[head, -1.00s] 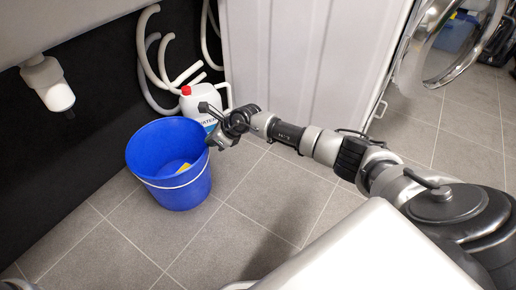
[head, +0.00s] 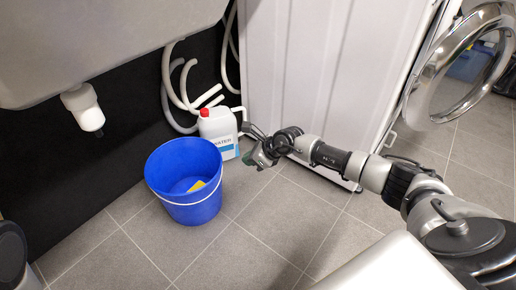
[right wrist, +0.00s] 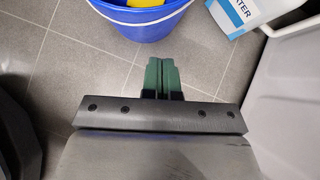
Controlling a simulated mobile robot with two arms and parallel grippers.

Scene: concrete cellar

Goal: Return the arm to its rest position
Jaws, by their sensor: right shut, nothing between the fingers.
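My right arm reaches in from the right in the head view. Its gripper (head: 254,160) is beside the blue bucket (head: 168,200), on its right, and in front of the white canister. In the right wrist view the two green fingertips (right wrist: 162,72) are pressed together with nothing between them. My left gripper does not show.
The blue bucket holds something yellow (head: 197,186). A white canister with a red cap (head: 217,128) stands behind it. A white appliance (head: 305,70) with an open round door (head: 458,60) is behind my arm. A sink (head: 110,40) hangs at upper left. Tiled floor is clear in front.

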